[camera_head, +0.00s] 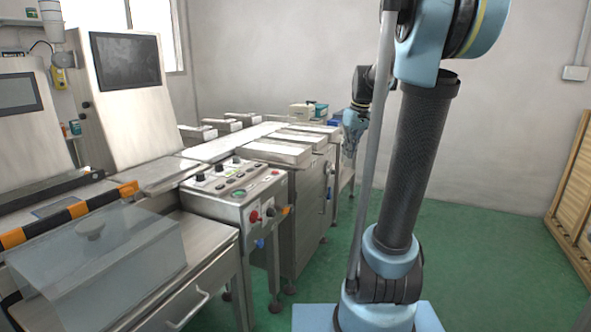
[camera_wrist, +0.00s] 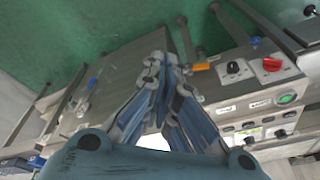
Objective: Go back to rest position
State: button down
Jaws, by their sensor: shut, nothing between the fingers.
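My gripper (camera_wrist: 168,62) fills the lower middle of the wrist view, its blue fingers drawn together at the tips with nothing between them. In that view the metal detector's control panel (camera_wrist: 250,100) with its knobs and buttons lies to the right of the fingers. In the head view my arm stands at the right, and the gripper (camera_head: 352,150) shows small and partly hidden behind my own arm links. The control panel (camera_head: 238,192) with red, green and black controls is left of the arm, apart from it.
A conveyor (camera_head: 228,148) runs back along the machine. A clear cover (camera_head: 95,255) and a striped bar (camera_head: 70,215) are at the lower left. Two screens stand at the left. Green floor (camera_head: 480,260) is open at right, with a wooden pallet (camera_head: 572,195) by the wall.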

jog(key=s+f+m, duration=0.1)
jog(key=s+f, duration=0.5)
jog(key=s, duration=0.3)
jog(key=s+f+m+h, duration=0.1)
jog(key=s+f+m, duration=0.1)
jog(key=s+f, duration=0.4)
jog(key=s+f+m, duration=0.1)
jog(key=s+f, duration=0.5)
jog(key=s, duration=0.8)
jog(key=shift+f+m+h, duration=0.3)
jog(key=shift+f+m, duration=0.05)
jog(key=shift+m, duration=0.05)
